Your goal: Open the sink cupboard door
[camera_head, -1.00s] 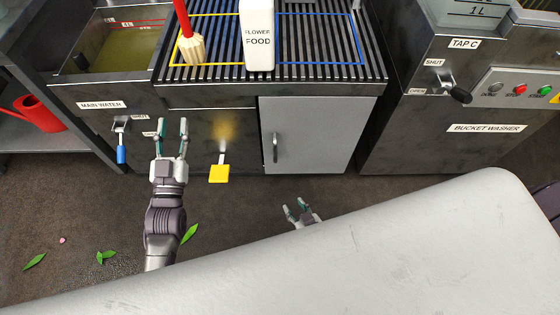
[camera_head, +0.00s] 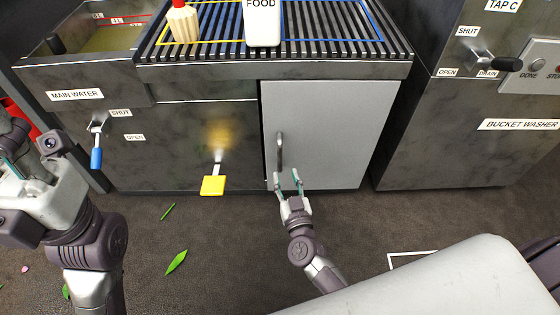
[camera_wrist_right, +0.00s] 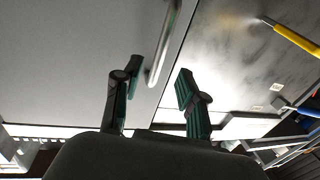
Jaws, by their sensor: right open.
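The sink cupboard door (camera_head: 335,130) is a flat grey panel under the draining rack, and it looks shut. Its upright metal bar handle (camera_head: 280,150) is near the door's left edge. My right gripper (camera_head: 288,178) is open just below the handle, fingers pointing up at it. In the right wrist view, the handle (camera_wrist_right: 163,45) shows beyond the open fingers (camera_wrist_right: 158,82), lined up with the gap between them; I see no grip on it. My left arm is large at the left edge, its gripper partly cut off and its opening unclear.
A yellow-tagged lever (camera_head: 214,184) sticks out left of the door. A blue-handled main water lever (camera_head: 97,155) is further left. The bucket washer (camera_head: 455,140) stands to the right. A pale grey surface (camera_head: 450,275) fills the lower right. Leaves lie on the floor.

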